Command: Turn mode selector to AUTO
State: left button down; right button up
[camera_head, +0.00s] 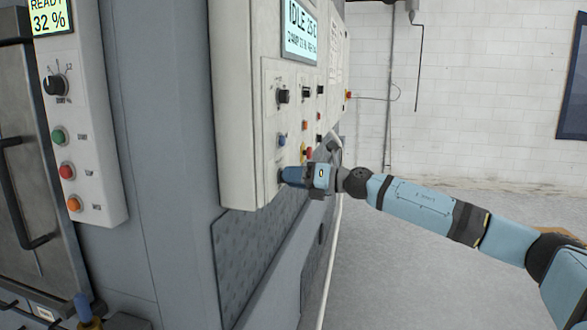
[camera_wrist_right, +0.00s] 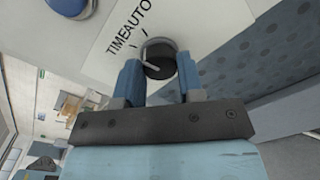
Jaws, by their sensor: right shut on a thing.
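The mode selector is a round black knob (camera_wrist_right: 157,58) on a white panel plate in the right wrist view. In the head view my right gripper (camera_head: 284,177) is at the lower part of the control panel (camera_head: 240,120), and hides the knob.
Other black knobs (camera_head: 283,96) and small coloured buttons sit above my right gripper on the same panel, under a lit display (camera_head: 299,38). A second panel (camera_head: 85,120) with coloured buttons is at the left. Open floor (camera_head: 400,270) lies to the right.

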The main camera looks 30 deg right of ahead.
jog(key=m+p, duration=0.4)
jog(key=p, duration=0.2)
jog(key=shift+r+m, duration=0.15)
jog(key=shift+m, duration=0.25)
pick_arm(q)
notch_tip(320, 180, up, 6)
jog(key=shift+s+a+m+p, duration=0.25)
jog(key=shift+s+m+p, duration=0.1)
jog(key=shift+m+p, duration=0.05)
pick_arm(e)
jog(key=shift+m, duration=0.4)
pick_arm(q)
jog(key=shift+r, duration=0.1)
pick_arm(e)
jog(key=o, duration=0.9)
jog(key=shift+o, duration=0.2)
pick_arm(q)
jog(key=shift+n, duration=0.3)
jog(key=f+b, duration=0.1)
jog(key=b, duration=0.1)
jog(key=f+b, duration=0.4)
jog(key=shift+w+d, duration=0.2)
jog(key=shift+w, duration=0.05)
pick_arm(e)
jog(key=v, duration=1.3)
jog(key=shift+s+d, duration=0.25)
jog(key=shift+d, duration=0.05)
